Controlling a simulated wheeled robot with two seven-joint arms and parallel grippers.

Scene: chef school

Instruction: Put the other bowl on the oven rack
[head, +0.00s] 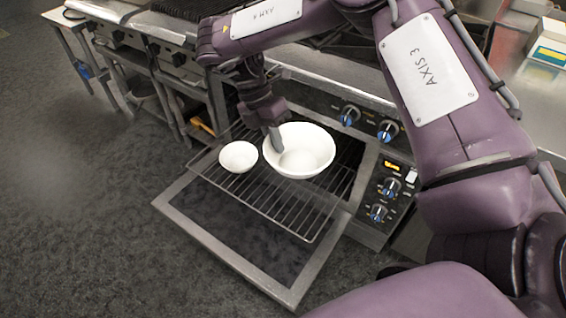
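A large white bowl (312,154) is upright over the right part of the pulled-out oven rack (292,209). I cannot tell whether its base touches the wires. A smaller white bowl (238,157) sits on the rack just left of it, with a narrow gap between them. My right gripper (276,139) reaches down from above and is shut on the large bowl's left rim. One grey finger shows at the rim; the other is hidden. My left gripper is not in view.
The oven door (215,228) is folded down below the rack. The control panel (387,190) with blue-ringed knobs is right of the opening. A steel counter edge runs above the oven. Open floor lies to the left.

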